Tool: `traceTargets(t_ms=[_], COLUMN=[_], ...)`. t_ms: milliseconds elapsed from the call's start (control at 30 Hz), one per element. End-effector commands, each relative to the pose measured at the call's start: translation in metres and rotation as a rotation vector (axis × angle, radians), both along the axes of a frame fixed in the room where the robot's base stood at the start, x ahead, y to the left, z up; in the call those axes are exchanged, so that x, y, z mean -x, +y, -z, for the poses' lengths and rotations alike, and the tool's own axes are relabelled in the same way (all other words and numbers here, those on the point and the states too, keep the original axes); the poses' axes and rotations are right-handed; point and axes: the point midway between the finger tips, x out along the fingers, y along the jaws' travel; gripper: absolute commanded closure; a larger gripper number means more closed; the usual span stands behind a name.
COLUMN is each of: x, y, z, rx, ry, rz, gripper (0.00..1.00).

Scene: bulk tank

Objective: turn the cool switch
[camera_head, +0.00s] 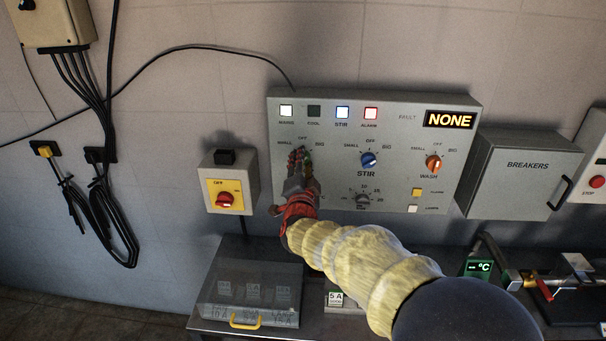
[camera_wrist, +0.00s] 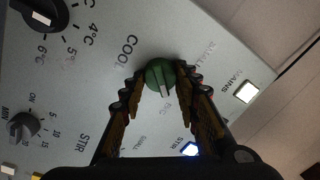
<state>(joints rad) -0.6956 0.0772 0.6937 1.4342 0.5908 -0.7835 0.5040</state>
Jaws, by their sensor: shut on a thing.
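The cool switch is a green knob with a pale pointer mark, on the grey control panel (camera_head: 400,100). It shows clearly in the wrist view (camera_wrist: 158,72), with the word COOL printed beside it. My gripper (camera_head: 300,160) is at the left of the panel, shut on the knob. In the wrist view its two fingers (camera_wrist: 161,80) touch the knob from either side. In the head view the gripper hides most of the knob. The COOL lamp (camera_head: 314,111) is dark.
The blue STIR knob (camera_head: 368,159) is close to the right of my gripper, with the orange WASH knob (camera_head: 433,164) farther right. A grey dial (camera_head: 363,198) sits below. A red-and-yellow isolator (camera_head: 228,198) is at the left, and a breaker box (camera_head: 525,175) at the right.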

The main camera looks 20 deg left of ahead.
Motion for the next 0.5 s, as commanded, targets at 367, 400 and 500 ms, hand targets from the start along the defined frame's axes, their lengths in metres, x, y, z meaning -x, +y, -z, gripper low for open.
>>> traceTargets(t_ms=[367, 400, 500], x=[0.0000, -0.0001, -0.0001], y=[0.0000, 0.0000, 0.0000], z=[0.0035, 0.0032, 0.0029], rx=[-0.123, -0.128, -0.136], ry=[0.033, 0.034, 0.036], rz=[0.001, 0.000, 0.001], gripper=[0.94, 0.94, 0.94])
